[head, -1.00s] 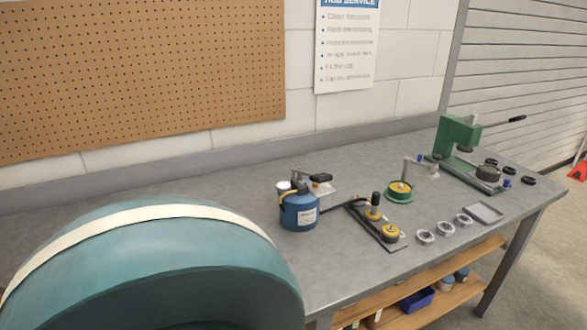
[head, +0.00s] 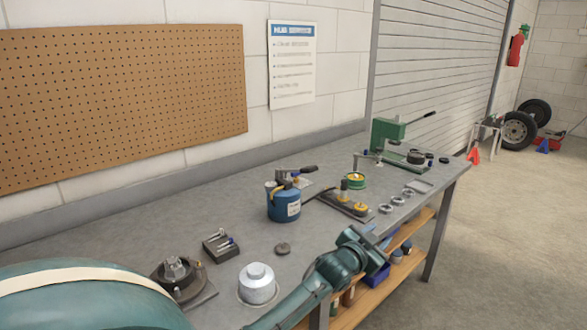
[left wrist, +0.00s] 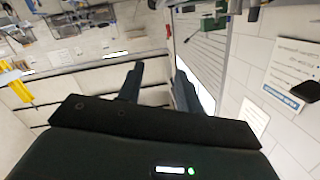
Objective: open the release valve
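A blue canister (head: 284,203) with a silver top and a black lever (head: 298,169) stands upright on the workbench in the head view. A dark hose runs from it toward a plate with yellow-ringed parts (head: 349,203). I cannot pick out a release valve for certain. My left gripper (head: 372,240) is at the bench's front edge, right of the canister and apart from it. In the left wrist view the two dark fingers of the left gripper (left wrist: 159,72) stand apart with nothing between them. My right gripper is not in view.
The grey workbench (head: 130,235) also carries a green press (head: 388,133), metal rings (head: 398,200), a silver cylinder (head: 257,285), a dark hub (head: 178,275) and a small block with pins (head: 220,247). A wooden shelf (head: 352,312) is below. Open floor lies to the right.

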